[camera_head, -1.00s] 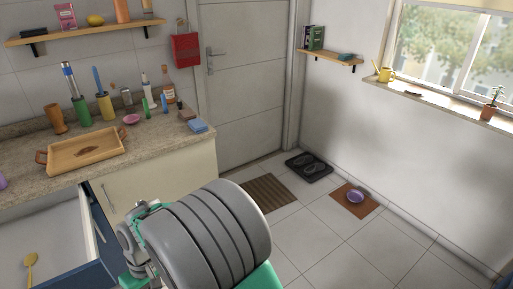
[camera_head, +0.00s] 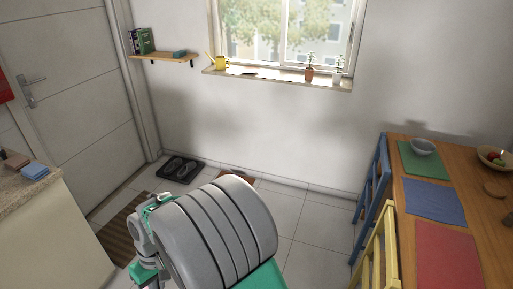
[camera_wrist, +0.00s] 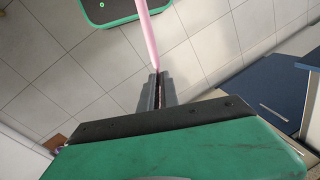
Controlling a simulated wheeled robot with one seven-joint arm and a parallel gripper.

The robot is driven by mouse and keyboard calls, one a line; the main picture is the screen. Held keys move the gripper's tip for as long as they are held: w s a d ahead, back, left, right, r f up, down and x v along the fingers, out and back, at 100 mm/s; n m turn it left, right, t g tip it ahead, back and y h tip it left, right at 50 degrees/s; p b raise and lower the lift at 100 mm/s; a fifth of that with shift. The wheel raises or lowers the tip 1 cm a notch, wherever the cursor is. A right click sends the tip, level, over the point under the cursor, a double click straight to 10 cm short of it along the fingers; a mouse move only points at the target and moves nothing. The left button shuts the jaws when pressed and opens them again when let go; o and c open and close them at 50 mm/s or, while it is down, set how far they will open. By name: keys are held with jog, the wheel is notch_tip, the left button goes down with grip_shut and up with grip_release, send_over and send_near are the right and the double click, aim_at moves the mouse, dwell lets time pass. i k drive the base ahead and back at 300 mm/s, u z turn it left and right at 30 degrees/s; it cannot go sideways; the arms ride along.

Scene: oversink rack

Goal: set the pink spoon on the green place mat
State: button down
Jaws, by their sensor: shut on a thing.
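The pink spoon (camera_wrist: 148,38) shows in the wrist view as a long pink handle running up out of the top edge; its far end is out of frame. My gripper (camera_wrist: 157,80) is shut on the handle and holds it above the tiled floor. In the head view my arm hides the gripper and the spoon. The green place mat (camera_head: 420,166) lies at the far end of the wooden table on the right. A grey bowl (camera_head: 423,147) stands on the mat's upper part. My gripper is well away from the mat.
On the table (camera_head: 405,238) lie a blue mat (camera_head: 434,202), a red mat (camera_head: 448,256) and a fruit bowl (camera_head: 492,157). A blue chair (camera_head: 373,190) and a yellow chair (camera_head: 382,245) stand along its left side. Tiled floor (camera_head: 310,229) lies clear before the chairs.

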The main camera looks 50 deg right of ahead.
aim_at(428, 171)
jog(key=z, duration=1.25)
jog(key=i, duration=1.35)
jog(key=z, duration=1.6)
jog(key=i, duration=1.8)
jog(key=z, duration=0.85)
